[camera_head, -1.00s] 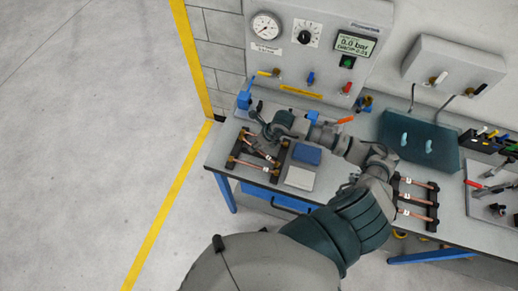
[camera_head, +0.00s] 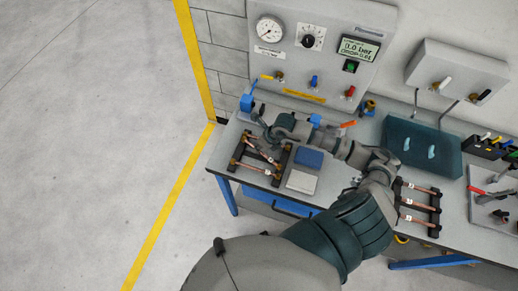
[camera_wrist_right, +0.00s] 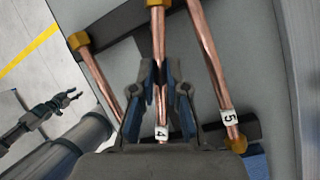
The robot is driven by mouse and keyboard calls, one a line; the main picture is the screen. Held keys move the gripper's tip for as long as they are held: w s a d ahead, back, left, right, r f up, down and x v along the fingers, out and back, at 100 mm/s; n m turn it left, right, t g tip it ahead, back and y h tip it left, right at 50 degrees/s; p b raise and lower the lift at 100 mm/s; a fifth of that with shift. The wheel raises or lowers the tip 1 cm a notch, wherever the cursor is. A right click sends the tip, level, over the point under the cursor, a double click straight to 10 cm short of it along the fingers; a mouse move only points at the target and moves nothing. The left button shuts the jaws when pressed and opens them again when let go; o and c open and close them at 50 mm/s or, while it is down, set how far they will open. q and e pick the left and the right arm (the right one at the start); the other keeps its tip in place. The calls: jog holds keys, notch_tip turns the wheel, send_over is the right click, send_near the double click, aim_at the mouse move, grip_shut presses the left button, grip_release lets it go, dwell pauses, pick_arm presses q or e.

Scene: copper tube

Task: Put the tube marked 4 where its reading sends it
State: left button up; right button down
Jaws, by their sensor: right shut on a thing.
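My right gripper (camera_head: 262,138) reaches over the left rack (camera_head: 286,157) on the bench. In the right wrist view its fingers (camera_wrist_right: 160,100) are shut on the copper tube marked 4 (camera_wrist_right: 158,55), with the label just below the fingertips. The tube marked 5 (camera_wrist_right: 211,60) lies to its right, and another copper tube (camera_wrist_right: 98,78) lies to its left with its label hidden. I cannot tell whether tube 4 is lifted off its rack. My left gripper (camera_wrist_right: 62,107) appears in the background of the wrist view; its jaw state is unclear.
The test panel (camera_head: 325,55) has a gauge, a dial and a display too small to read surely. A blue block (camera_head: 309,158) and a pale block (camera_head: 301,181) stand beside the left rack. A second rack (camera_head: 434,215) holds several tubes.

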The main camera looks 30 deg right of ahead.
jog(key=shift+r, duration=0.4)
jog(key=shift+s+r+b, duration=0.2)
jog(key=shift+r+b, duration=0.3)
jog(key=shift+r, duration=0.5)
jog(key=s+b, duration=0.1)
jog(key=s, duration=0.2)
jog(key=s+a+b, duration=0.1)
jog(key=s, duration=0.3)
jog(key=s+a, duration=0.1)
jog(key=s, duration=0.3)
jog(key=shift+a+r+b, duration=0.25)
jog(key=shift+r+b, duration=0.1)
jog(key=shift+b, duration=0.05)
jog(key=shift+s+a+r+p, duration=0.2)
jog(key=shift+s+p, duration=0.1)
jog(key=shift+s, duration=0.25)
jog(key=shift+s+a+r+p, duration=0.15)
jog(key=shift+s+p, duration=0.1)
jog(key=shift+s, duration=0.3)
jog(key=s+p, duration=0.1)
jog(key=p, duration=0.1)
jog(key=s+p, duration=0.1)
jog(key=p, duration=0.1)
jog(key=shift+a+r, duration=0.1)
jog(key=shift+a, duration=0.1)
jog(key=shift+s, duration=0.1)
